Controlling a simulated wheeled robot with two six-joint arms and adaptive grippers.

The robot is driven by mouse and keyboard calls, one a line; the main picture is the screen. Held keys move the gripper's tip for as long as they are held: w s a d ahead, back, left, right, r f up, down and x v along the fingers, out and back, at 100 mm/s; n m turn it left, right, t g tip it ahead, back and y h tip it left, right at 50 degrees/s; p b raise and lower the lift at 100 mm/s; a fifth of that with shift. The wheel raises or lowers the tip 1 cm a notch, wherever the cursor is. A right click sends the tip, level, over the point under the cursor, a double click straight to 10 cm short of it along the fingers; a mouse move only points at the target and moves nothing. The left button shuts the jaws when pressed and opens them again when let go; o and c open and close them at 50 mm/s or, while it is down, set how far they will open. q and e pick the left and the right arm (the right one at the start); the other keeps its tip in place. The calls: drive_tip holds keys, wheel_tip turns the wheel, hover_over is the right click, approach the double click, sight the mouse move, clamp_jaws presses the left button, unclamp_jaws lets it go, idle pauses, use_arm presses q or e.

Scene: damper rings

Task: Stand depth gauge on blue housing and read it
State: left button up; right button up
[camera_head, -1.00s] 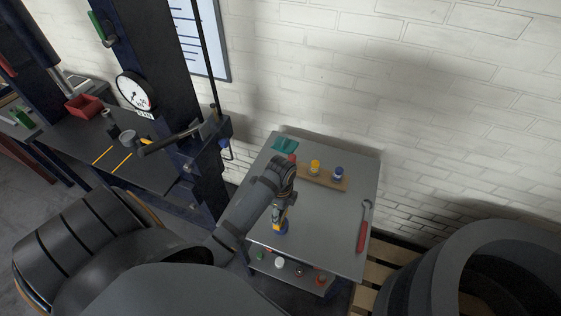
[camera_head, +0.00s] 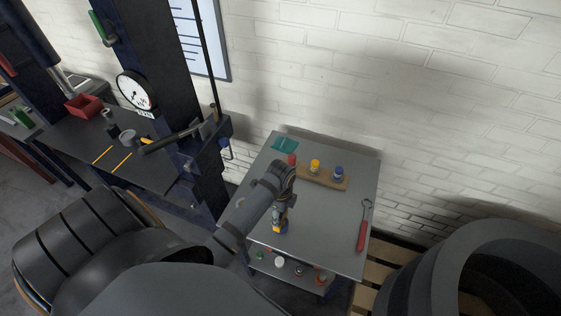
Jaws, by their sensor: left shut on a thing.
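My left gripper (camera_head: 281,208) points down over the grey table, near its front left. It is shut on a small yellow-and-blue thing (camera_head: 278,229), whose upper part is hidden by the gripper. I cannot tell from this view whether this is the depth gauge alone or the gauge with a housing under it, nor whether it touches the table. No gauge reading is legible there. A blue-topped piece (camera_head: 338,173) stands at the right end of a wooden board (camera_head: 325,183). My right gripper is not in view.
A yellow-topped piece (camera_head: 315,166) and a red piece (camera_head: 291,160) are on the same board. A teal item (camera_head: 285,145) lies behind, and a red-handled wrench (camera_head: 362,228) lies at the right. The table (camera_head: 325,225) is bare between. A press with a dial (camera_head: 134,91) stands left.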

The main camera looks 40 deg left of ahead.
use_arm(q)
drive_tip(key=o, duration=1.4)
drive_tip(key=shift+f, duration=0.1)
drive_tip(key=shift+o, duration=0.4)
wheel_tip(320, 180, up, 8)
drive_tip(key=shift+f, duration=0.2)
drive_tip(key=shift+f, duration=0.1)
